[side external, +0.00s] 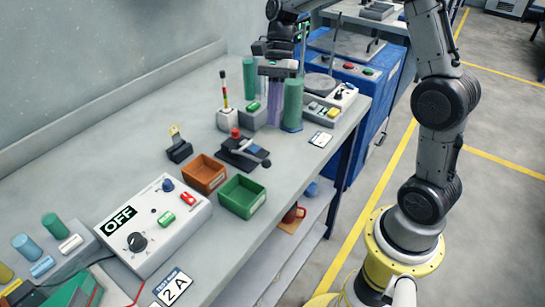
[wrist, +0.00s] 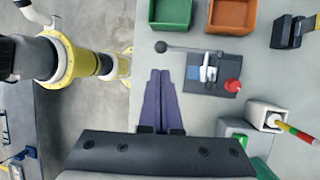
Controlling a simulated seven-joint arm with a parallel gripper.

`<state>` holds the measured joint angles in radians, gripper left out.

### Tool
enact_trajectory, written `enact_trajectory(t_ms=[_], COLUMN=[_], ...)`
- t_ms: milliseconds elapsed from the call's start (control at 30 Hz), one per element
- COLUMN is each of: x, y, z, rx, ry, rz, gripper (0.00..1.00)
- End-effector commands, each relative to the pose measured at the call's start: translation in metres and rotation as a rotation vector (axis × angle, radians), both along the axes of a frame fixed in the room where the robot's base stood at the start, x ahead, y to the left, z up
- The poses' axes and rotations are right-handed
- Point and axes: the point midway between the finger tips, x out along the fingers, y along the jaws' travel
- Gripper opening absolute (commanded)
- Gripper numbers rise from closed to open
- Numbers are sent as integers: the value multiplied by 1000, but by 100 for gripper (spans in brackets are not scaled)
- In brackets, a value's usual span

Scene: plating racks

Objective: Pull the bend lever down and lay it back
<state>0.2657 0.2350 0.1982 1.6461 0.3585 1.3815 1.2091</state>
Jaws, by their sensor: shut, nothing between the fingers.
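A small bending device with a dark base plate (wrist: 222,84) sits on the bench; it also shows in the side view (side external: 236,155). A red knob (wrist: 233,86) and a silver clamp piece (wrist: 208,72) are on the base. How steeply the lever tilts is hard to tell. My gripper (wrist: 160,72) has its purple fingers together and empty. In the side view my gripper (side external: 274,122) hangs above the bench beyond the device, apart from the lever.
Orange (side external: 204,174) and green (side external: 242,196) bins stand beside the device. A signal light (side external: 226,95), a grey box with a green button (side external: 252,116) and green cylinders (side external: 292,105) stand near my gripper. A control box reading OFF (side external: 152,225) is nearer the camera.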

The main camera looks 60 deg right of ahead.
Motion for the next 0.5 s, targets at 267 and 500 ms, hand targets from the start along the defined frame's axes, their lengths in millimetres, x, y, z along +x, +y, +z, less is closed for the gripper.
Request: enact_trajectory(t_ms=[267, 500], x=[-4, -13], y=[0, 18], z=[-25, -62], rx=[9, 8], ry=[34, 34], rz=[-16, -13], gripper=[0, 0])
